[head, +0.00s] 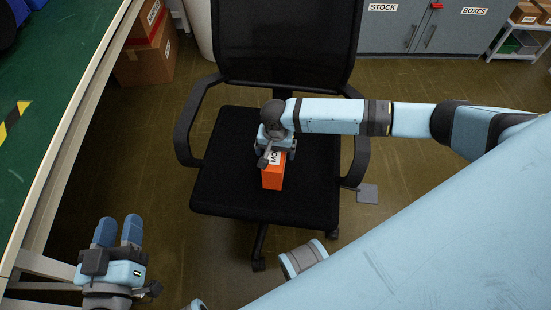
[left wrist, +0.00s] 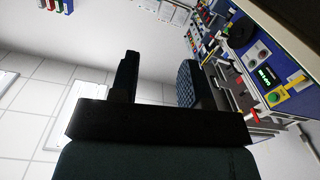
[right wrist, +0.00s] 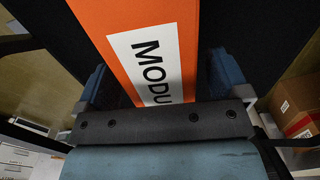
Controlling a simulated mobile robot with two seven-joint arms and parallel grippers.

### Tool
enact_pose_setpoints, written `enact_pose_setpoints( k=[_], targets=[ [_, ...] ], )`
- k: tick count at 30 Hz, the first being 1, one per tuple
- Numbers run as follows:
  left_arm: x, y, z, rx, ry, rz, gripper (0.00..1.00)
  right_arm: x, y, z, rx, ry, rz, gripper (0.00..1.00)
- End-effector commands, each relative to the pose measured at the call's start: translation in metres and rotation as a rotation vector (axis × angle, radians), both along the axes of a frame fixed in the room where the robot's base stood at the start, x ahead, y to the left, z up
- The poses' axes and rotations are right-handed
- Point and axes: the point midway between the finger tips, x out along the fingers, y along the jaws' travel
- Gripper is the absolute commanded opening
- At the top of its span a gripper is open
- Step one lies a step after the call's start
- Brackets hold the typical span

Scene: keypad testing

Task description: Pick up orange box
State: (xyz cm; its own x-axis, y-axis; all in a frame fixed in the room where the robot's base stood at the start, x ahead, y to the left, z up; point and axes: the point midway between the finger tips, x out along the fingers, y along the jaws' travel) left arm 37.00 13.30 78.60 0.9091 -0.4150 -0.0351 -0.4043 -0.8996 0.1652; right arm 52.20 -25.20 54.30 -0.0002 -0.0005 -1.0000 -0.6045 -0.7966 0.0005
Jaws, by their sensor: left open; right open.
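The orange box (head: 272,177) lies on the seat of a black office chair (head: 225,160). It has a white label with black letters, partly hidden under my right gripper in the head view. My right gripper (head: 274,155) is over the far part of the box, pointing down. In the right wrist view the orange box (right wrist: 115,20) lies between the two open fingers (right wrist: 155,85), with "MODU" readable on its label. I cannot tell whether the fingers touch it. My left gripper (head: 118,232) is open and empty at the lower left, beside the green table, away from the chair.
The chair's armrests (head: 185,130) stand on both sides of the seat, and its backrest (head: 290,40) rises behind. A green-topped table (head: 60,60) runs along the left. Cardboard boxes (head: 145,62) stand at the back left. Grey cabinets (head: 450,30) are at the back.

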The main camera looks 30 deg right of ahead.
Motion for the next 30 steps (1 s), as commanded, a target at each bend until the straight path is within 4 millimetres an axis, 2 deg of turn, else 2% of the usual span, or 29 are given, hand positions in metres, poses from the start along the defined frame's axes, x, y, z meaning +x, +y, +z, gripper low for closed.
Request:
enact_pose_setpoints(
  k=[1, 3, 11, 19, 30],
  targets=[
    [0.0, -0.002, 0.002, -0.012, -0.022, -0.005, 0.43, 0.0, 0.0, -0.009, -0.001, 0.0, 0.0, 0.94],
    [0.0, -0.003, 0.008, -0.026, -0.042, -0.009, 0.43, 0.0, 0.0, -0.014, -0.001, -0.001, 0.0, 0.94],
    [0.0, -0.004, 0.012, -0.033, -0.052, -0.011, 0.43, 0.0, 0.0, -0.014, 0.0, 0.0, 0.001, 0.94],
    [0.0, -0.004, 0.012, -0.032, -0.051, -0.011, 0.43, 0.0, 0.0, -0.014, 0.0, 0.0, 0.001, 0.34],
    [0.0, -0.003, 0.013, -0.027, -0.047, -0.01, 0.43, 0.0, 0.0, -0.009, 0.001, -0.001, 0.001, 0.33]
  ],
)
